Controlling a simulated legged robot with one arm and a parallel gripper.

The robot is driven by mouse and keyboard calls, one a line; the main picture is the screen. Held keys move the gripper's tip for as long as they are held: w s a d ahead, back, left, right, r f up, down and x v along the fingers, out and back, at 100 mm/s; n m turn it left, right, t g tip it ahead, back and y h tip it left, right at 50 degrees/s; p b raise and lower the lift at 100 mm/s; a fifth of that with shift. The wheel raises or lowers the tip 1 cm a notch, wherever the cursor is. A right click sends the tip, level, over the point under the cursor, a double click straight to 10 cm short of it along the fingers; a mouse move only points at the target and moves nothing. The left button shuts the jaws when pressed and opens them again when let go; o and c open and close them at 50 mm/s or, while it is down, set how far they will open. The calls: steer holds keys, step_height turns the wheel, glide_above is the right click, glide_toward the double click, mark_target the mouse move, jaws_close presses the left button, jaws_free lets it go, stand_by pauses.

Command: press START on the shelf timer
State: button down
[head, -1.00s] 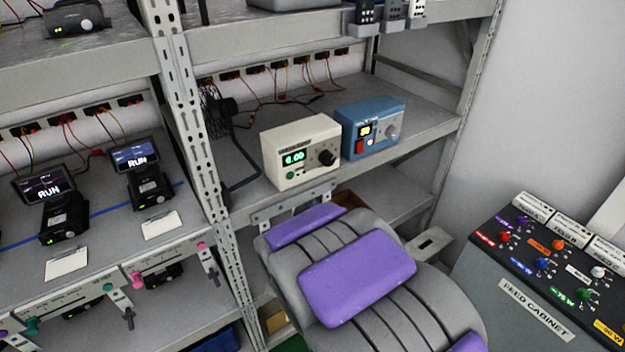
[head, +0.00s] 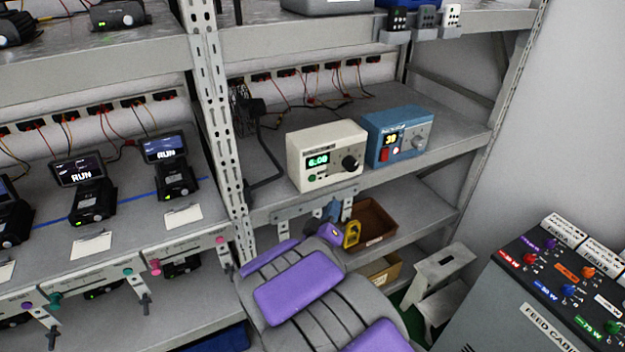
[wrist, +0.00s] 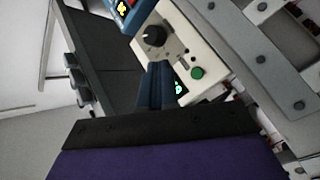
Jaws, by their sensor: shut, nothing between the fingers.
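Two boxes stand side by side on the middle shelf. The cream box (head: 325,178) has a lit green display reading about 6.00, a black knob and a small green button (head: 312,178). The blue box (head: 400,150) has a display reading 30, a red button (head: 384,154) and a grey knob. Their labels are too small to read, so I cannot tell which is the timer. My gripper (head: 332,208) is shut and empty, below the cream box. In the wrist view its fingers (wrist: 158,68) overlap the cream box's face, left of the green button (wrist: 197,73); contact cannot be told.
A shelf edge (head: 415,167) runs below the boxes, and a rack upright (head: 212,110) stands to their left. A brown bin (head: 373,219) sits on the shelf below. A feed cabinet (head: 520,322) and a step stool (head: 440,275) stand at right.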

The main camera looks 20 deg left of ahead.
mark_target(312, 178)
steer(key=shift+w+a+p, duration=0.85)
steer(key=shift+w+a, duration=0.55)
steer(key=shift+a, duration=0.2)
steer(key=shift+w+a+p, duration=0.8)
steer(key=shift+w+a, duration=0.6)
steer(key=shift+a, duration=0.15)
steer(key=shift+w+a+r+p, duration=0.1)
steer(key=shift+a+r+p, duration=0.05)
steer(key=shift+p, duration=0.35)
steer(key=shift+w+a+p, duration=0.35)
steer(key=shift+a+p, duration=0.05)
steer(key=shift+p, duration=0.25)
stand_by(0.4)
steer(key=shift+s+d, duration=0.55)
steer(key=shift+d, duration=0.05)
stand_by(0.4)
